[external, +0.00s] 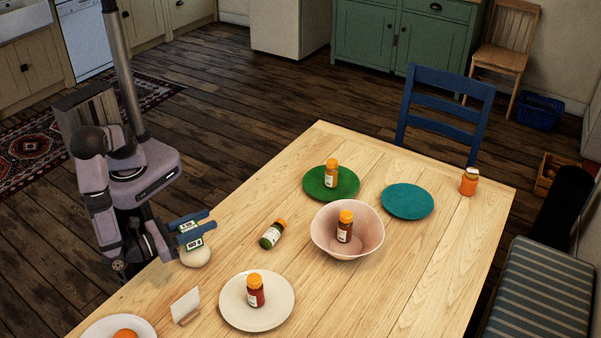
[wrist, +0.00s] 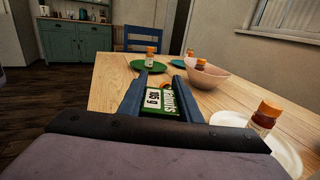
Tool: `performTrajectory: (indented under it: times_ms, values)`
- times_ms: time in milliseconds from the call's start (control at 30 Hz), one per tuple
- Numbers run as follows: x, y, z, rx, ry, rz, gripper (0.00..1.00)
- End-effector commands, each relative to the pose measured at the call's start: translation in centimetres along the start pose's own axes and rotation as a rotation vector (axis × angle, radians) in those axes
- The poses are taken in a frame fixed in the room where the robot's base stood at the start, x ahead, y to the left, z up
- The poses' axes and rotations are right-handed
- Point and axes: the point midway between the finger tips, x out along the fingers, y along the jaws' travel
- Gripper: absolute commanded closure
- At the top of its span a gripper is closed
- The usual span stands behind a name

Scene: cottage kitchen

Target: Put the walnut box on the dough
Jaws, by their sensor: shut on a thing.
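The walnut box is green with a white label. In the external view the walnut box (external: 190,238) is between the fingers of my gripper (external: 194,228), at the table's left edge. In the wrist view my gripper (wrist: 160,97) is shut on the walnut box (wrist: 159,100), whose label faces the camera. The dough (external: 197,257), a pale round lump, sits on the table directly below the box in the external view. The box overlaps its top in the picture, and I cannot tell whether they touch. The dough is hidden in the wrist view.
A green-labelled jar (external: 272,233) lies right of the dough. A cream plate (external: 236,312) with a jar, a card in a holder (external: 185,305) and a white plate (external: 93,331) are nearer. A pink bowl (external: 373,240), green plate (external: 345,188) and teal plate (external: 407,202) stand farther off.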

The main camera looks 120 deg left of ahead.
Motion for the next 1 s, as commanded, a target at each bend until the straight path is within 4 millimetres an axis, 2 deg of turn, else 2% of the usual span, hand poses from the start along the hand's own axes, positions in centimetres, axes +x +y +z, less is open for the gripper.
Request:
performTrajectory:
  times_ms: [400, 433, 500, 900, 1000]
  values:
    - [-0.01, -0.03, -0.44, -0.001, 0.000, 0.000, 0.94]
    - [-0.01, -0.03, -0.41, -0.001, 0.001, 0.000, 0.64]
    - [-0.01, -0.03, -0.37, -0.001, 0.001, 0.000, 0.50]
    - [-0.01, -0.02, 0.12, -0.001, 0.000, 0.000, 0.50]
    - [-0.90, -0.12, -0.15, -0.002, 0.000, -0.004, 0.50]
